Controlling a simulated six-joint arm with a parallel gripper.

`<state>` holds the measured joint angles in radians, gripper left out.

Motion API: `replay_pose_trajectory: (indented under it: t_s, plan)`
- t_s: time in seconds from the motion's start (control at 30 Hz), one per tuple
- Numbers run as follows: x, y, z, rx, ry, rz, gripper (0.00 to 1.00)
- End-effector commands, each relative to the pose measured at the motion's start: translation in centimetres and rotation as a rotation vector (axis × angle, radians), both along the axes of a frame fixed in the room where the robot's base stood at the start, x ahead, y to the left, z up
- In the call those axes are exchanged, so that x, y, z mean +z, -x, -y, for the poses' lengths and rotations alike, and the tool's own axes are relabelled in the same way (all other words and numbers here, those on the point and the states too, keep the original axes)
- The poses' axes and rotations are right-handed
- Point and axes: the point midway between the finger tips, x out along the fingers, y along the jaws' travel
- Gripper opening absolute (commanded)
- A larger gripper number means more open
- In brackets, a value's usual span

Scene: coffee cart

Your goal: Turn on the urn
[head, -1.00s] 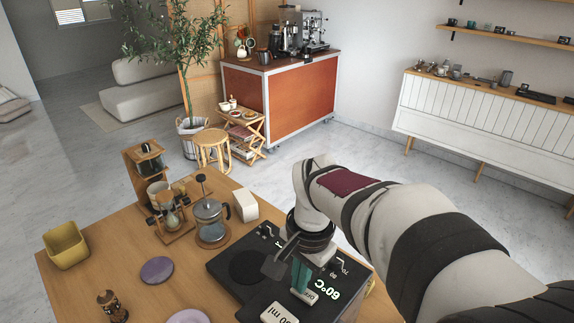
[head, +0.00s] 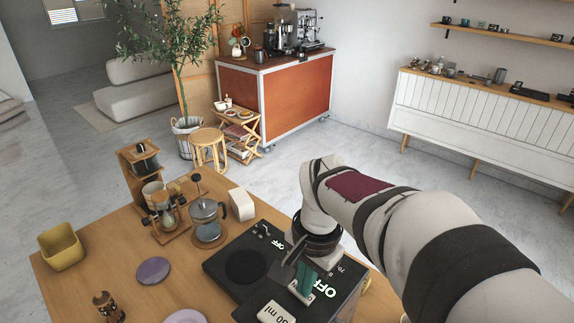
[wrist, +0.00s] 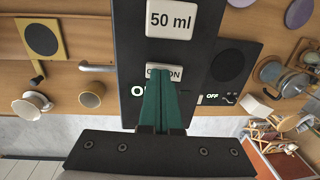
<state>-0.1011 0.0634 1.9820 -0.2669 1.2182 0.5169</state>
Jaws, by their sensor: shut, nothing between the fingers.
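A black appliance (head: 335,303), which looks like the urn, stands at the table's front right. It has a white "50 ml" button (wrist: 171,19) and a lit display (head: 317,287) reading "OFF". A white OFF/ON switch (wrist: 177,72) shows in the wrist view, its label partly covered by my fingers. In the head view my gripper (head: 302,285) points down over the appliance.
A black plate with a round disc (head: 245,266) adjoins the appliance and has its own "OFF" readout. A French press (head: 208,222), a wooden dripper stand (head: 140,190), a yellow bin (head: 61,247) and a purple disc (head: 153,271) are on the table.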

Motion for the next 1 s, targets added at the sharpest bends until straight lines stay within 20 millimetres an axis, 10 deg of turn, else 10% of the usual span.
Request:
replay_pose_trajectory:
  t_s: [0.5, 1.0]
  plan:
    - [11.4, 0.6, 0.8, 0.001, 0.000, 0.007, 0.00]
    - [13.4, 0.8, 0.9, 0.001, 0.000, 0.006, 0.00]
